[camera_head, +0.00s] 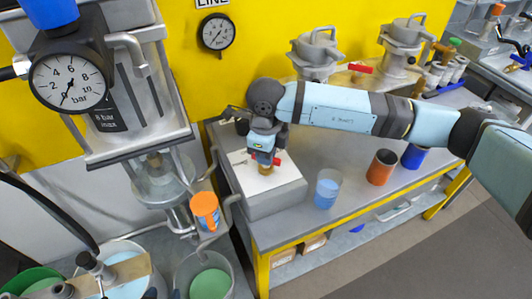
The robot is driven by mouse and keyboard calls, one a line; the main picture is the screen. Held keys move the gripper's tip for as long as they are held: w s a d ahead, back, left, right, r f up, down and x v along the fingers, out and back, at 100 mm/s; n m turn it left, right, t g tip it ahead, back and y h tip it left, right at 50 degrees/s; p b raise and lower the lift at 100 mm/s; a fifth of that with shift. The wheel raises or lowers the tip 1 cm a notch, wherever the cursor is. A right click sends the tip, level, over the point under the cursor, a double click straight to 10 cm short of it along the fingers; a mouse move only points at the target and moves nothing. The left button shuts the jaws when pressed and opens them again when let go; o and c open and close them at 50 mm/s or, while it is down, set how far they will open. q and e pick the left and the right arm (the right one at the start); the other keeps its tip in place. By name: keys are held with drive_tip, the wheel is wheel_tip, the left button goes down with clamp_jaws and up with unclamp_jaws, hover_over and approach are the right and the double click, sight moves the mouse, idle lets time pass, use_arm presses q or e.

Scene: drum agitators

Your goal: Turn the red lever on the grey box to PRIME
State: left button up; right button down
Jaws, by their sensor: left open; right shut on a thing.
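The grey box (275,207) with a pale top plate stands on the bench below the yellow panel. A brass valve (265,170) rises from its top. A red lever (278,161) shows at the valve, mostly hidden behind my gripper. My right gripper (264,158) reaches down from the right-hand arm and is shut on the red lever. Any marking for PRIME is too small or hidden, so the lever's setting cannot be read. My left gripper is not in view.
On the bench stand a clear cup with blue content (327,190), an orange container (381,168) and a blue one (414,157). Metal filter housings (316,52) stand behind my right arm. A large gauge (70,82) and several drums are at left.

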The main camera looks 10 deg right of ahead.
drive_tip(key=c, duration=1.1)
unclamp_jaws()
drive_tip(key=shift+c, duration=0.2)
drive_tip(key=shift+r, duration=0.1)
wheel_tip(320, 180, up, 14)
